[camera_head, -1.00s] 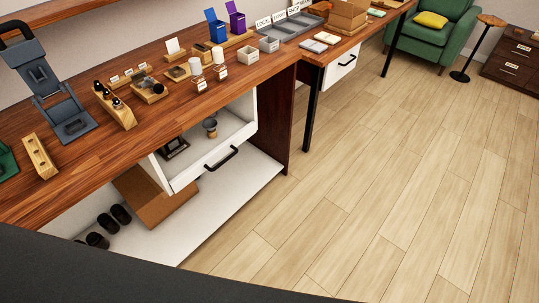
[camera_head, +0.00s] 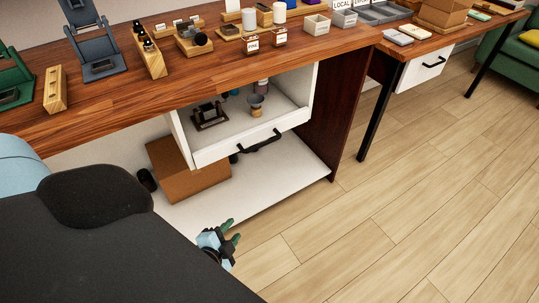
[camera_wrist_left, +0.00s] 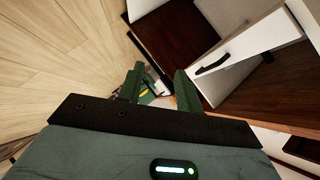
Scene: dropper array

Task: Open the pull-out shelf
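The pull-out shelf has a low white front (camera_head: 215,152) with a black bar handle (camera_head: 260,143), under the wooden worktop. Its inside shows, but I cannot tell how far it is out. A dark stand (camera_head: 209,115) and a small cup (camera_head: 256,104) are in it. My left gripper (camera_head: 232,232) is in front of and below the handle, apart from it. In the left wrist view the gripper fingers (camera_wrist_left: 160,88) are spread with nothing held between them, and the handle (camera_wrist_left: 212,66) is beyond them to the right. My right gripper is not in view.
The worktop (camera_head: 110,118) overhangs the shelf and carries several small items. A brown box (camera_head: 187,180) stands on the white bottom board (camera_head: 285,175) below. A dark side panel (camera_head: 335,105) bounds the right. The wooden floor (camera_head: 400,210) in front is clear.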

